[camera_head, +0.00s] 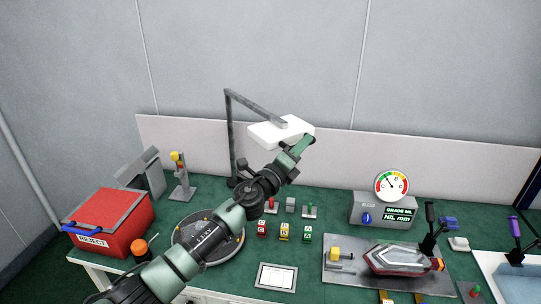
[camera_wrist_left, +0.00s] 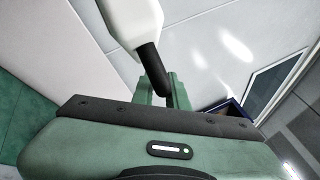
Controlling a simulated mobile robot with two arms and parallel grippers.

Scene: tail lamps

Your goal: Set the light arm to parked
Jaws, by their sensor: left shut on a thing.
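The light arm stands at the back of the bench, with a grey upright post (camera_head: 231,140), a slanting bar (camera_head: 257,106) and a white lamp head (camera_head: 268,133) at its end. My left gripper (camera_head: 304,142) is at the right side of the lamp head. In the left wrist view, the white head (camera_wrist_left: 134,18) carries a black handle (camera_wrist_left: 152,68) that runs down between the fingers of my left gripper (camera_wrist_left: 161,94). The gripper is shut on this handle. In the head view, my arm hides the handle. My right gripper is not in view.
Under my left arm lies a round turntable (camera_head: 188,238). A red reject bin (camera_head: 110,222) stands at the left. Small coloured blocks (camera_head: 284,232), a gauge box (camera_head: 370,209) and a grey tray (camera_head: 340,282) with a red tail lamp (camera_head: 398,260) stand to the right.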

